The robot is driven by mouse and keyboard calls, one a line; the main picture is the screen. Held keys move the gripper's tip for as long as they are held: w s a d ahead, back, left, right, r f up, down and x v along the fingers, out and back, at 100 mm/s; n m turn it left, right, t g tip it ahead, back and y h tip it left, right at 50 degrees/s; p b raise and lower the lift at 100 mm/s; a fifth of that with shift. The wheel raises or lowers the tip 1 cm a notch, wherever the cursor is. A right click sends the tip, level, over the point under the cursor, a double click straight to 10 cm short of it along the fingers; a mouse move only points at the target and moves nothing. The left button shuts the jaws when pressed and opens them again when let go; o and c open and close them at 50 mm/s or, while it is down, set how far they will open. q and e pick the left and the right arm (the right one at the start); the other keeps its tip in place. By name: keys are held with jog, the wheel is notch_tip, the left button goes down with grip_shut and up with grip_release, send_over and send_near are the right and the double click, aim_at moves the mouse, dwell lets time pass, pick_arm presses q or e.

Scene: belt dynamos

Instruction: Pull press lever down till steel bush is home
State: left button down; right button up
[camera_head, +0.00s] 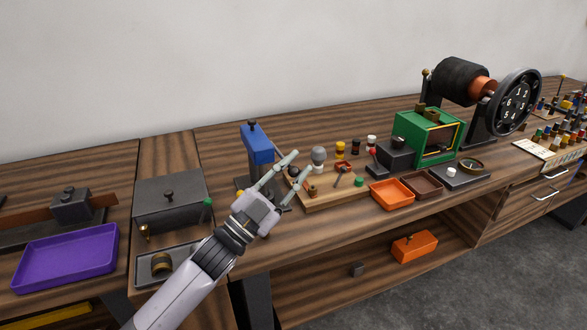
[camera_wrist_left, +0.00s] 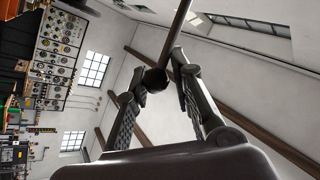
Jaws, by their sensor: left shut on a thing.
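The press is a blue upright body (camera_head: 257,146) on a dark base, on the workbench left of centre. My left gripper (camera_head: 290,172) is just in front and to the right of it. In the left wrist view the press lever (camera_wrist_left: 181,22) is a thin dark rod with a round dark knob (camera_wrist_left: 155,80) at its end. The fingers of my left gripper (camera_wrist_left: 160,72) are shut on the lever by the knob. The steel bush cannot be made out; the gripper and arm cover part of the press base. My right gripper is not in view.
A wooden board (camera_head: 330,194) with small parts lies close right of the gripper. Orange (camera_head: 392,194) and brown trays, a green-framed box (camera_head: 430,136) and a numbered black wheel (camera_head: 517,101) are farther right. A grey lidded box (camera_head: 172,199) and purple tray (camera_head: 66,257) are left.

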pick_arm(q)
jog(key=shift+w+f, duration=0.1)
jog(key=shift+f, duration=1.15)
jog(key=c, duration=1.5)
grip_release()
jog(key=shift+o, duration=0.2)
jog(key=shift+a, duration=0.1)
jog(key=r+v, duration=0.1)
jog(key=v, duration=0.6)
jog(key=shift+s, duration=0.3)
jog(key=shift+a, duration=0.15)
